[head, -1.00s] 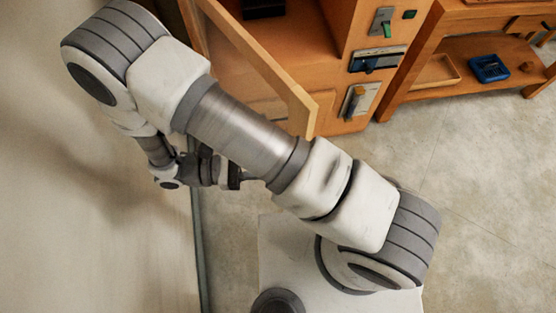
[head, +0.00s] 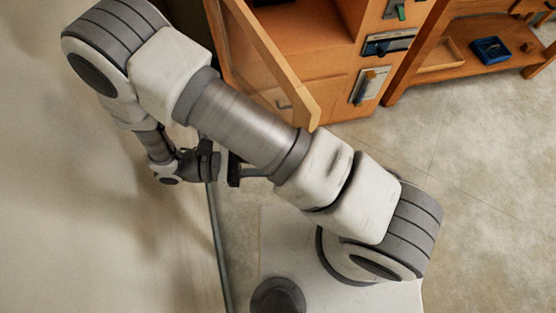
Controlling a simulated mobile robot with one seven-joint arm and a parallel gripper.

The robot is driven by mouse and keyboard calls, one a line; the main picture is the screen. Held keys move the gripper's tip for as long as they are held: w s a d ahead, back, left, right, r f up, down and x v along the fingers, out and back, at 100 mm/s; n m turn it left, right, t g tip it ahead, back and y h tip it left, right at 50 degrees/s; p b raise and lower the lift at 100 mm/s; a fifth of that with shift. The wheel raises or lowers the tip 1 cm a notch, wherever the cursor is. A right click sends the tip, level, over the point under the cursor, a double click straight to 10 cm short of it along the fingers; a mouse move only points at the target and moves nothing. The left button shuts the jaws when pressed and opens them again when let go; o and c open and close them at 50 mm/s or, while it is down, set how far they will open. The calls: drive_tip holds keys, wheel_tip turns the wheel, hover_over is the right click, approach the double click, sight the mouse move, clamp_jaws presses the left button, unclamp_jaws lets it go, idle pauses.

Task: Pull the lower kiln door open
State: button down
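The kiln looks like an orange wooden cabinet (head: 340,82) at the top middle of the head view. A framed door (head: 272,48) on it stands swung open towards me, with the dark-orange inside showing beyond it. Below that opening is a closed lower front panel, which seems to be the lower kiln door (head: 312,92); a small grey handle (head: 283,104) shows on it, partly behind the open door's frame. My gripper (head: 238,171) is left of and below the handle in the picture, apart from it. My forearm hides part of this area. The finger gap is too small to read.
A pale wall (head: 70,200) fills the left, close to my arm. Control plates (head: 370,86) are on the cabinet's right side. A low wooden shelf (head: 450,72) with a blue tray (head: 490,50) stands at the upper right. The concrete floor (head: 490,190) at right is clear.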

drive_tip(key=shift+s+a, duration=0.1)
drive_tip(key=shift+a, duration=0.2)
idle(0.4)
drive_tip(key=c, duration=1.1)
unclamp_jaws()
